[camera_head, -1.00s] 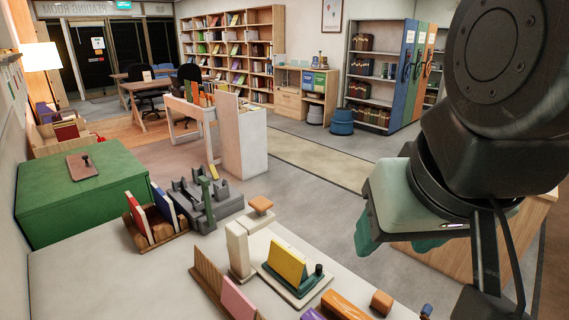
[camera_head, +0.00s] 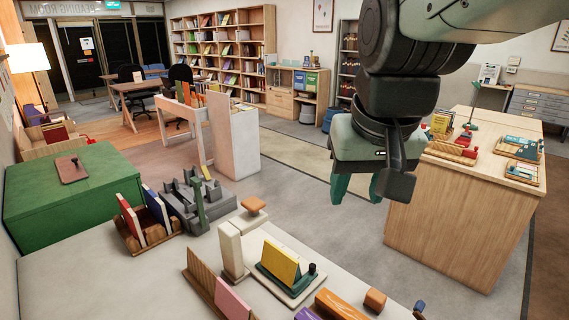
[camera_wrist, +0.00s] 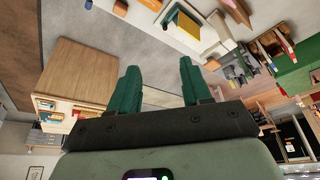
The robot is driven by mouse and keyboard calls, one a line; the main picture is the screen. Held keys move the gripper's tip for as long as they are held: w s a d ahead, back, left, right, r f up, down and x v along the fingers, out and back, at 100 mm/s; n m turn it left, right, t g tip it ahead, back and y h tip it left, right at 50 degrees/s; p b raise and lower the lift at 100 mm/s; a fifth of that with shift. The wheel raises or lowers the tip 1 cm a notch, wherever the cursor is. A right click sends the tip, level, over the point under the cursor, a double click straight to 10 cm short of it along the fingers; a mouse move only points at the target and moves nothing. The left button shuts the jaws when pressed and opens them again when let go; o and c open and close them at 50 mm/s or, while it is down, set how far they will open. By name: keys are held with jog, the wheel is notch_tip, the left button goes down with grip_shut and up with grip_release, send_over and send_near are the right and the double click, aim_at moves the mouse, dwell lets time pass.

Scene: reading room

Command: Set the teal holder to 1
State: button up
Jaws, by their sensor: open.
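A dark teal holder (camera_head: 268,273) stands on the pale table at the lower middle of the head view. A yellow slab (camera_head: 281,259) leans in it, and a dark round knob (camera_head: 312,268) stands at its right end. A setting mark is too small to read. The yellow slab also shows near the top of the wrist view (camera_wrist: 186,28). My gripper (camera_head: 358,190) hangs in the air over the floor, right of and above the holder in the head view. Its teal fingers are apart and empty; they also show in the wrist view (camera_wrist: 157,75).
A cream upright block (camera_head: 232,251) stands just left of the holder. A grey fixture (camera_head: 190,200) and a wooden book rack (camera_head: 140,232) stand farther left. A wooden counter (camera_head: 455,220) is at right.

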jog(key=w+f+g, duration=0.2)
jog(key=w+f, duration=0.4)
jog(key=w, duration=0.5)
jog(key=g, duration=0.2)
send_over(312, 265)
notch_tip(312, 265, down, 23)
notch_tip(312, 265, down, 11)
jog(key=shift+r, duration=0.1)
grip_shut()
